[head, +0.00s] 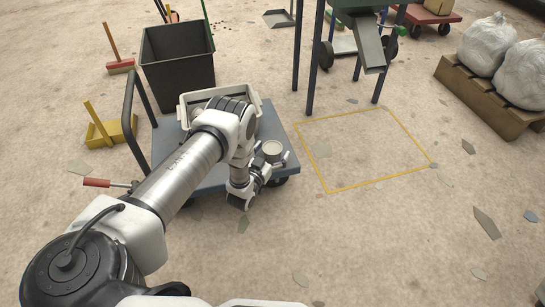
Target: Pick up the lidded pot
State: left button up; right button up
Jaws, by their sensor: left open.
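The lidded pot (272,148) is a small pale round thing with a flat lid, seen from above. It stands at the right part of the blue cart (279,122). My left gripper (273,161) is open, with its fingers low beside the pot, one toward its left and one toward its right. I cannot tell whether the fingers touch it. The gripper hides the pot's near lower side. My right gripper is not in view.
A white bin (188,101) sits on the cart behind my left arm. A dark open bin (178,67) stands behind the cart. White bags (484,47) lie on a wooden pallet (487,98) farther right.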

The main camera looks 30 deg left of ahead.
pick_arm(q)
jog(key=shift+r, duration=0.1)
jog(key=c, duration=1)
jog(key=shift+o, duration=0.2)
jog(key=shift+r+p, duration=0.25)
jog(key=shift+p, duration=0.2)
jog(key=s+d+p, duration=0.2)
jog(key=s+p, duration=1.1)
jog(key=s, duration=0.5)
jog(key=shift+w+d, duration=0.1)
jog(key=shift+d, duration=0.05)
